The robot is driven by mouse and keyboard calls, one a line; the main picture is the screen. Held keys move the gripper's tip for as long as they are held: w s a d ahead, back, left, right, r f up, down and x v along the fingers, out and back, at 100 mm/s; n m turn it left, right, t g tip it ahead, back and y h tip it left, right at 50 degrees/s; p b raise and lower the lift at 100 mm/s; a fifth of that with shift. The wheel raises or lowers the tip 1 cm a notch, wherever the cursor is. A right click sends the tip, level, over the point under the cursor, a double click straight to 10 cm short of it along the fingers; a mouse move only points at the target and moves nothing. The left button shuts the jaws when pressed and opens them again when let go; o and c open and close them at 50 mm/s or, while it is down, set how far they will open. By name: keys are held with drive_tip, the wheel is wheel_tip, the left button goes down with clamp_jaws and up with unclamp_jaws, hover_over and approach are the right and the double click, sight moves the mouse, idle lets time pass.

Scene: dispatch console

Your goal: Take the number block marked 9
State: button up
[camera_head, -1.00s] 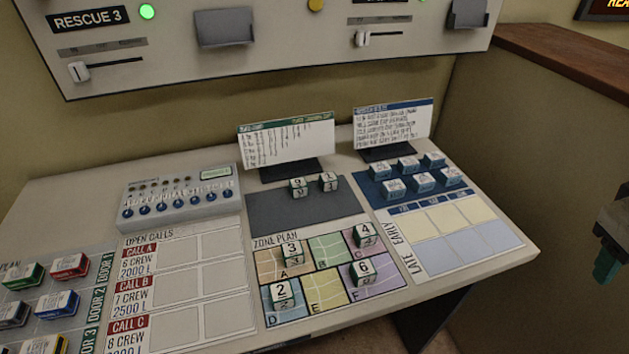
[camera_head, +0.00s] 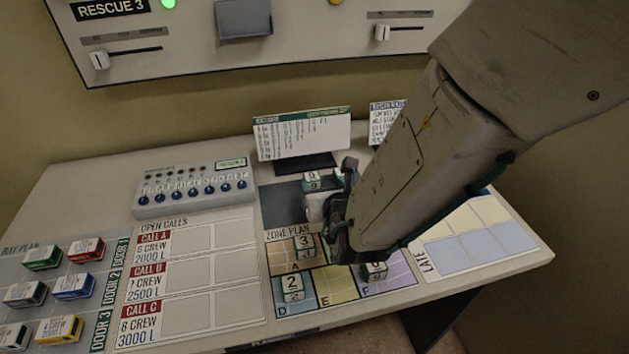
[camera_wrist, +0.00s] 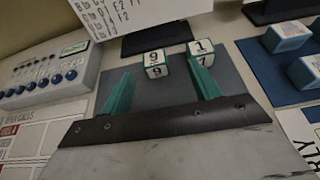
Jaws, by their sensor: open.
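The number block marked 9 (camera_wrist: 156,63) stands on the dark grey pad (camera_wrist: 178,86) in the wrist view, showing 9 on its top and front. In the head view the 9 block (camera_head: 312,181) shows just beyond my gripper (camera_head: 330,204). A second block, marked 1 on top and 7 on the front (camera_wrist: 202,51), stands to its right. My gripper (camera_wrist: 161,86) is open, with two green fingers. The 9 block appears ahead of and between the fingers, nearer the middle; the other block appears beyond the right fingertip. Contact cannot be told.
Blocks 3 (camera_head: 304,246), 2 (camera_head: 292,287) and 6 (camera_head: 374,271) stand on the zone plan (camera_head: 338,285). A card stand (camera_head: 303,136) rises behind the pad. A knob box (camera_head: 194,187) is to the left. My arm hides part of the right side.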

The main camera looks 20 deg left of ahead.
sight(313, 179)
drive_tip(key=x, duration=0.8)
drive_tip(key=shift+s+a+f, duration=0.3)
drive_tip(key=shift+s+a, duration=0.05)
drive_tip(key=shift+s, duration=0.05)
drive_tip(key=shift+c, duration=0.3)
drive_tip(key=c, duration=1)
